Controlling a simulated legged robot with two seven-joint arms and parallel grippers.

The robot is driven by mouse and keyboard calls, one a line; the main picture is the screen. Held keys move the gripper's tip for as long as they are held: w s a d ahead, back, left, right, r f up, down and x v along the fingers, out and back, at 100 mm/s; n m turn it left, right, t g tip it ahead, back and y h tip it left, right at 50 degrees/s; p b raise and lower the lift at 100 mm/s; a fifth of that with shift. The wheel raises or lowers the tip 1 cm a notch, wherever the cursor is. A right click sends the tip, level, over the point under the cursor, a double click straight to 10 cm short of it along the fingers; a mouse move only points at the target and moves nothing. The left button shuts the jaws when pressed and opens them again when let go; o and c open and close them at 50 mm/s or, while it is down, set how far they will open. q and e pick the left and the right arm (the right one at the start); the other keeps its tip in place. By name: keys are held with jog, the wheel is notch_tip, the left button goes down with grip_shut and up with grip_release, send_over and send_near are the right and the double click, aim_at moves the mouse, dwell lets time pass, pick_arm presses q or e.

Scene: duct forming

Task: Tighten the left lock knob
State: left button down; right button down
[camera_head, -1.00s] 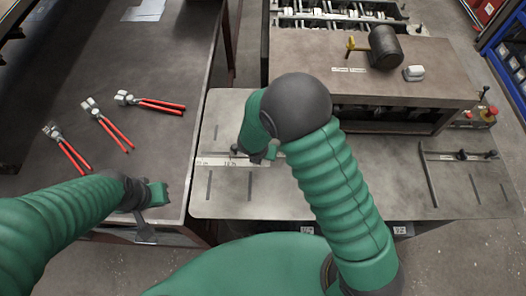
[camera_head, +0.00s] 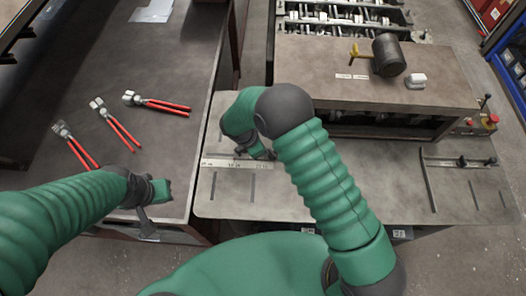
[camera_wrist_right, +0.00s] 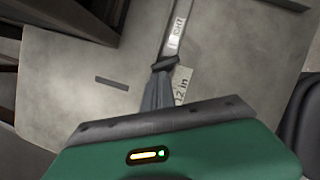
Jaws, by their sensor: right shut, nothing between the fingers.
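The left guide with its pale printed scale (camera_head: 225,163) lies on the grey plate at the left of the machine; the scale also shows in the wrist view (camera_wrist_right: 176,38). My right gripper (camera_head: 262,153) is low over the right part of this guide. In the wrist view my right gripper (camera_wrist_right: 160,80) is shut, with a small dark bar (camera_wrist_right: 165,63) right at its fingertips. This bar looks like the left lock knob; whether they touch I cannot tell. The hand and arm hide much of it in the head view. My left gripper (camera_head: 155,192) is over the left table's front edge, apart from the guide.
Several red-handled pliers (camera_head: 160,104) lie on the dark left table (camera_head: 180,60). A similar guide with a dark knob (camera_head: 462,161) is on the right. The plate's middle front is clear.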

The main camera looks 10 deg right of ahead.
jog(key=shift+w+m+g, duration=0.15)
jog(key=shift+m+g, duration=0.15)
jog(key=shift+m, duration=0.3)
jog(key=shift+w, duration=0.1)
dwell(0.4)
